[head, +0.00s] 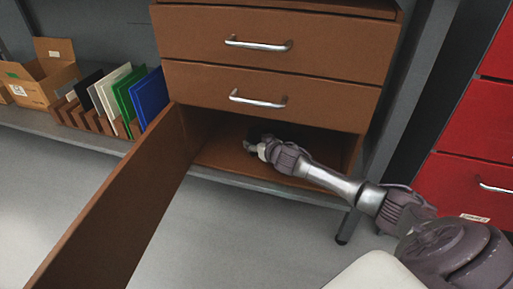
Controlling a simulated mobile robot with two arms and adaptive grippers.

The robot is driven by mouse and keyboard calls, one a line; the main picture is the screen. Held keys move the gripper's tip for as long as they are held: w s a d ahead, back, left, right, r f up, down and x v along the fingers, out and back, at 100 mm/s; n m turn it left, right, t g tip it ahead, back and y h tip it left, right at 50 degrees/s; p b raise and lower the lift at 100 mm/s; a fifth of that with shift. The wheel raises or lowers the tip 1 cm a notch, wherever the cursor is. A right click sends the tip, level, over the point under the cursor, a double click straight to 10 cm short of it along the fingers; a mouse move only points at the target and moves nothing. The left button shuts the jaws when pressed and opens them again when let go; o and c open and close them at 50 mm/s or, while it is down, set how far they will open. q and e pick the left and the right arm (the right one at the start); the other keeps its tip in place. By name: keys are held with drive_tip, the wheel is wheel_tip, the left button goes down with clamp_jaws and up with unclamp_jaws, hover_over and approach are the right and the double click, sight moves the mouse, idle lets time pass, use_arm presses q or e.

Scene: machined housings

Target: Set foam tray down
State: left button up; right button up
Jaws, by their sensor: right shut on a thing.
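My right arm reaches from the lower right into the open lower compartment of the brown wooden cabinet. My right gripper (254,145) is inside the compartment, low and near its middle, and is shut on a dark thing. Only a small dark patch shows around and behind the fingers, and I take this to be the foam tray (259,131). Its outline is mostly hidden by the gripper and the compartment's shadow. I cannot tell whether it touches the compartment floor (222,157). My left gripper is not in view.
The cabinet door (120,205) stands open to the left. Two shut drawers (200,90) are above the opening. A wooden rack (85,117) with several coloured panels and open cardboard boxes (42,80) stand left on the shelf. A red drawer cabinet (465,145) is at right.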

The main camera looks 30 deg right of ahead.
drive_tip(key=shift+f, duration=0.1)
drive_tip(key=o, duration=1.2)
